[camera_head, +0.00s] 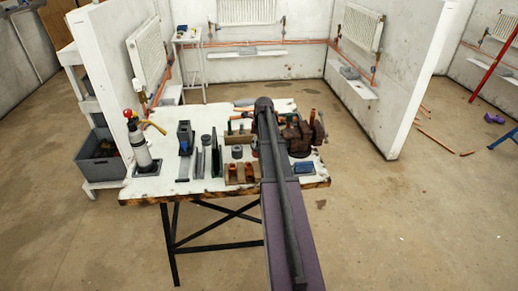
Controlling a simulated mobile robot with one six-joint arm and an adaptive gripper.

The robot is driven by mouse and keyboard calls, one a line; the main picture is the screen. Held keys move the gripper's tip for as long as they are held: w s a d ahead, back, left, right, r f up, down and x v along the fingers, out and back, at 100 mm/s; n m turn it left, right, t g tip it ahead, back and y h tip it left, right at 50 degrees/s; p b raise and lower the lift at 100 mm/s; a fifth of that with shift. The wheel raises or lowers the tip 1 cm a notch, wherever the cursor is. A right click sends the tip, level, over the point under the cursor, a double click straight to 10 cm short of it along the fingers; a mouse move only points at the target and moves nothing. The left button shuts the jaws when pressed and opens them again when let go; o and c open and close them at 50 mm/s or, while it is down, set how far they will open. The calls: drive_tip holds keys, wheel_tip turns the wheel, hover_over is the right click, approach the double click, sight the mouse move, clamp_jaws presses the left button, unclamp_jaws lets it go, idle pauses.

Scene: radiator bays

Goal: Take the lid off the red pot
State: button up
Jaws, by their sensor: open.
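I cannot make out a red pot or its lid for certain. Small red-orange pieces (249,172) stand in a wooden holder (231,180) near the table's front edge, but they are too small to tell what they are. My arm reaches from the bottom of the picture over the right half of the white worktable (160,186). My gripper is not in view, and my arm hides part of the tabletop.
A gas torch (140,150) with a red knob stands at the table's left end. Grey and dark tools (185,138) stand beside it. A rusty vise (298,138) is right of my arm. Partition walls (405,75) flank the table; the floor in front is clear.

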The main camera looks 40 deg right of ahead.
idle(0.6)
drive_tip(key=c, duration=0.9)
